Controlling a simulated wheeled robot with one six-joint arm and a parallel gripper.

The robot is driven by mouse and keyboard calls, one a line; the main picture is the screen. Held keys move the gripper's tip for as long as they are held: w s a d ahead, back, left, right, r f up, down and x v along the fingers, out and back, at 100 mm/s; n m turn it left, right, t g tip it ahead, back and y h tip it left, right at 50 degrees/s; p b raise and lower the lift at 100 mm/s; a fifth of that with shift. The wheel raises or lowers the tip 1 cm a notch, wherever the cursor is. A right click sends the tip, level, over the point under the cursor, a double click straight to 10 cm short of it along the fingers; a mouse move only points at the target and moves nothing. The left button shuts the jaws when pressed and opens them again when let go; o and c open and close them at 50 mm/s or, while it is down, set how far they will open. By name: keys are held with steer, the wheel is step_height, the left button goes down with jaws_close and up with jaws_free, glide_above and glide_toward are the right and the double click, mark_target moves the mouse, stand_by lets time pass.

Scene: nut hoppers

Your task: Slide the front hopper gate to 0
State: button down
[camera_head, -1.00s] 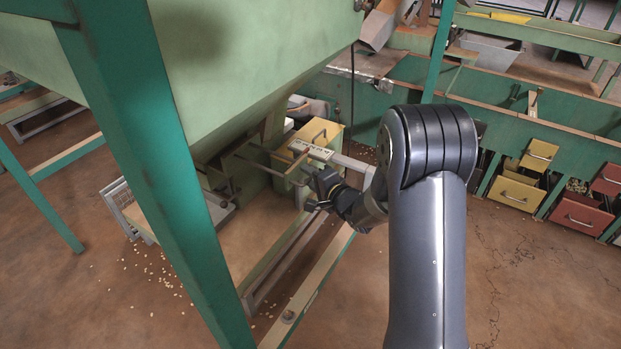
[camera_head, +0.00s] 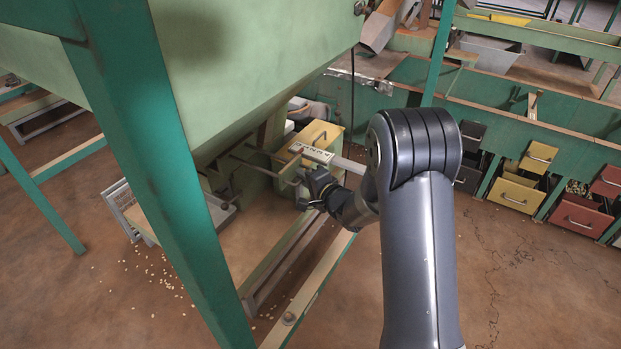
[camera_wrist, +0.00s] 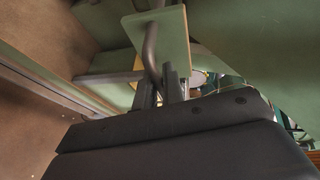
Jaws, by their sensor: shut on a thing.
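The front hopper (camera_head: 250,60) is the large pale green funnel filling the upper left of the head view. Under its outlet a grey bar handle (camera_head: 262,169) of the gate sticks out, with a pale marked scale strip (camera_head: 312,153) beside it; its numbers are too small to read. My gripper (camera_head: 301,191) is at the outer end of this handle, shut on it. In the wrist view the bent grey handle (camera_wrist: 150,52) runs down to my gripper (camera_wrist: 165,88), in front of a green plate (camera_wrist: 172,38). The exact contact is partly hidden.
A green leg (camera_head: 150,150) of the hopper frame stands left of my arm. A yellow-green box (camera_head: 318,133) sits behind the scale. Low rails (camera_head: 310,285) run below the gripper. Nuts (camera_head: 160,280) lie scattered on the floor. Colored drawers (camera_head: 583,215) stand at right.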

steer(key=w+a, duration=0.1)
steer(key=a, duration=0.1)
steer(key=shift+w+a, duration=0.35)
steer(key=c, duration=1.5)
jaws_free()
steer(key=shift+w+a+r, duration=0.1)
steer(key=p, duration=0.3)
glide_toward(293, 173)
steer(key=shift+v, duration=0.8)
steer(key=b+x, duration=0.3)
steer(key=x, duration=0.7)
steer(key=shift+w+a, duration=0.2)
steer(key=shift+w, duration=0.1)
steer(key=shift+s+d+r+b, duration=0.1)
steer(key=shift+s+d+b, duration=0.05)
steer(key=shift+s+d, duration=0.4)
steer(key=shift+s+d+b, duration=0.15)
steer(key=shift+s+d, duration=0.2)
steer(key=shift+d, duration=0.35)
